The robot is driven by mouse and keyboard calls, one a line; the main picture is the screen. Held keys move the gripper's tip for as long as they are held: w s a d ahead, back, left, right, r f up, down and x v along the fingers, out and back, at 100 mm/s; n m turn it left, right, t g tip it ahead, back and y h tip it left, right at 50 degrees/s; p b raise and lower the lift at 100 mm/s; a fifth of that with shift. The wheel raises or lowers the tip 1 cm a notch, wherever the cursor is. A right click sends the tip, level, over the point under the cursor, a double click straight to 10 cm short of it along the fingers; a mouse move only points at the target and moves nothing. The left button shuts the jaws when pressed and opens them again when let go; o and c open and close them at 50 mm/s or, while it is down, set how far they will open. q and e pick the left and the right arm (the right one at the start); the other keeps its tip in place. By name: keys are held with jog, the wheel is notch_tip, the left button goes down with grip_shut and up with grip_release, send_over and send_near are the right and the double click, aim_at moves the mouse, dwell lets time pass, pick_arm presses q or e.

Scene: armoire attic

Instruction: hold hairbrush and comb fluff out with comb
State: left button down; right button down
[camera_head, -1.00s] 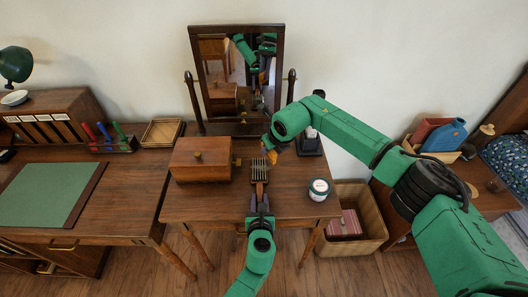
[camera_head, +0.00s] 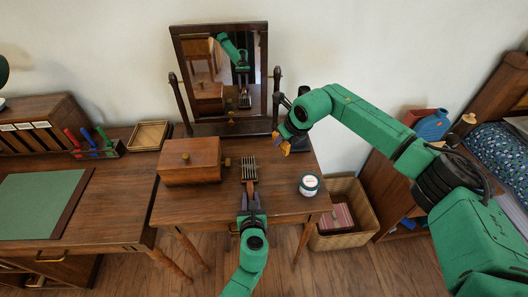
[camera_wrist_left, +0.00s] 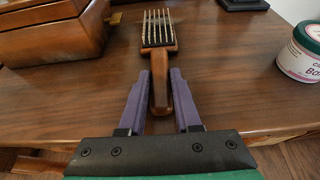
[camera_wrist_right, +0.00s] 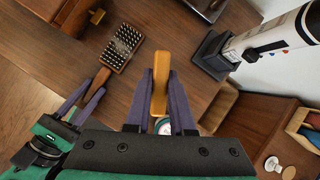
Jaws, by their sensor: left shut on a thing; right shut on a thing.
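The hairbrush (camera_head: 249,172) has a wooden handle and pale bristle rows facing up. It lies over the dressing table, handle toward the front edge. My left gripper (camera_head: 251,206) is shut on its handle, also visible in the left wrist view (camera_wrist_left: 161,92). My right gripper (camera_head: 288,147) is shut on the yellow-tan comb (camera_wrist_right: 160,82), behind and right of the brush. The comb is apart from the bristles. In the right wrist view, the bristle head (camera_wrist_right: 122,47) is left of the comb. I cannot make out fluff; the comb's teeth are not clear.
A wooden box (camera_head: 189,162) stands left of the brush. A white jar (camera_head: 309,184) stands to the right. A framed mirror (camera_head: 222,75) stands behind. A white device (camera_wrist_right: 275,40) on a dark stand is close to my right gripper. A wicker basket (camera_head: 367,208) is right of the table.

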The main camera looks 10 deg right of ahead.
jog(key=w+a+f, duration=0.2)
jog(key=a, duration=0.4)
jog(key=w+a+f, duration=0.2)
jog(key=a, duration=0.5)
jog(key=shift+d+f, duration=0.2)
jog(key=shift+f, duration=1)
jog(key=shift+d+f, duration=0.15)
jog(key=shift+f, duration=1)
